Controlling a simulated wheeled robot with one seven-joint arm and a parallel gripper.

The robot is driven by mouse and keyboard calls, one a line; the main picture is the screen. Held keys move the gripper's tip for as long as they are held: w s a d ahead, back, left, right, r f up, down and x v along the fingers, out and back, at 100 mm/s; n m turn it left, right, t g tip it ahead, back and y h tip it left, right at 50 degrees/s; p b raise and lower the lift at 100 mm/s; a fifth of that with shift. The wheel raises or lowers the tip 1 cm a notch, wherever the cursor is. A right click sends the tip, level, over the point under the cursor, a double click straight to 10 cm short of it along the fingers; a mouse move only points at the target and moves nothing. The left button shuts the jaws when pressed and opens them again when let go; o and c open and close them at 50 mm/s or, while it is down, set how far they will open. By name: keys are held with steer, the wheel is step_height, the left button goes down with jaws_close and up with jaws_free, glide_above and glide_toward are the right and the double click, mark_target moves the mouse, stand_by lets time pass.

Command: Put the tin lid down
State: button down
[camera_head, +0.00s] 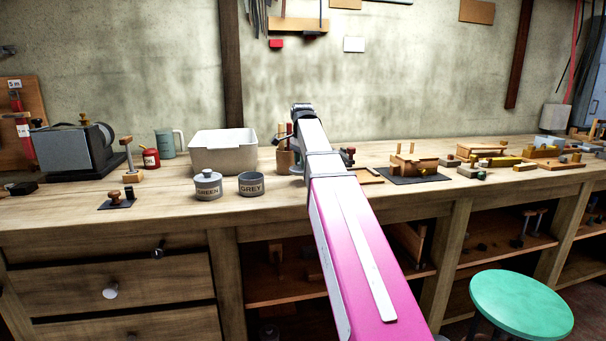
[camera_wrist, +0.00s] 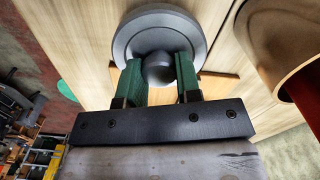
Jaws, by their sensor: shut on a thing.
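My gripper (camera_wrist: 160,76) is shut on the knob of a round grey tin lid (camera_wrist: 126,42), with a green finger on either side of the knob. The lid is over pale wooden planks; I cannot tell whether it touches them. An open tin marked GREY (camera_head: 251,185) stands on the workbench (camera_head: 170,205), without a lid. Beside it on the left is a tin marked GREEN (camera_head: 208,187) with its lid on.
A white tub (camera_head: 224,152) stands behind the tins. A wooden tool pot (camera_head: 284,160) is just left of my arm, and a round brown vessel (camera_wrist: 270,45) is close by in the wrist view. A dark mat (camera_head: 415,175) with wooden parts lies to the right.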

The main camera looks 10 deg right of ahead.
mark_target(303, 183)
steer(key=shift+d+f, duration=0.15)
steer(key=shift+f, duration=1.95)
steer(key=c, duration=0.8)
jaws_free()
steer(key=shift+f, duration=0.1)
step_height(303, 183, up, 12)
steer(key=shift+r, duration=0.15)
